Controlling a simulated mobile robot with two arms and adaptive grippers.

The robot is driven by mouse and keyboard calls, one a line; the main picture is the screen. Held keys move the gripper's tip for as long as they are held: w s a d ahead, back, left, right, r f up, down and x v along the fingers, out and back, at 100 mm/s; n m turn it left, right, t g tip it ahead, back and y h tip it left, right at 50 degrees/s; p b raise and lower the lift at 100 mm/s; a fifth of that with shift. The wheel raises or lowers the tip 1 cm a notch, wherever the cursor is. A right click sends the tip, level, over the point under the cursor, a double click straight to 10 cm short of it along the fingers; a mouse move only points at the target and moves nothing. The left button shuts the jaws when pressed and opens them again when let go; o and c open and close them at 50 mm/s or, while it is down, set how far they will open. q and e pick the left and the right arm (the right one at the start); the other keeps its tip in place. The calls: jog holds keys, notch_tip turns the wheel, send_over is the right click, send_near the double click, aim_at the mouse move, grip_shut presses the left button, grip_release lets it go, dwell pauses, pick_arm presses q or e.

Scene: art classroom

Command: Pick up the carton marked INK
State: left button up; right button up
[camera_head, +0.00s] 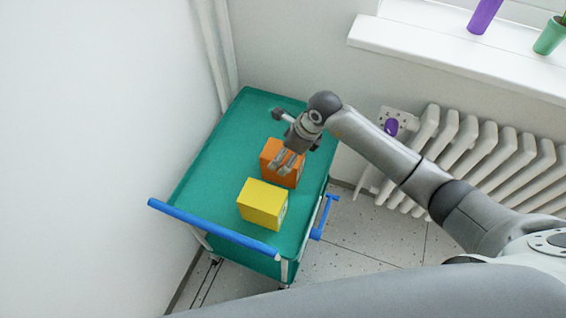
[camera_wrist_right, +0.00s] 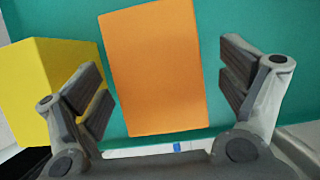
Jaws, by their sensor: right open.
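Two cartons stand on a green trolley (camera_head: 205,165): an orange one (camera_head: 269,150) and a yellow one (camera_head: 262,203) nearer the blue handle. I cannot read the word INK on either carton. My right gripper (camera_head: 287,164) is open and points down over the orange carton, hiding part of it. In the right wrist view the orange carton (camera_wrist_right: 155,70) shows between the two open fingers, with no visible contact. The yellow carton (camera_wrist_right: 45,75) is at the left there, partly behind one finger. My left gripper is not in view.
The trolley has a blue handle (camera_head: 213,229) at its near end. A white radiator (camera_head: 480,160) and a window sill (camera_head: 450,55) with pots are at the right. White walls stand close to the trolley's left and far sides. Its far left top is bare.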

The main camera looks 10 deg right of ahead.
jog(key=x, duration=0.3)
jog(key=shift+w+a+f, duration=0.1)
jog(key=shift+a+f, duration=0.15)
jog(key=shift+a, duration=0.05)
jog(key=shift+w+a+f, duration=0.15)
jog(key=shift+f, duration=0.4)
jog(key=shift+f, duration=0.1)
jog(key=shift+c, duration=0.3)
jog(key=shift+s, duration=0.2)
jog(key=c, duration=1.2)
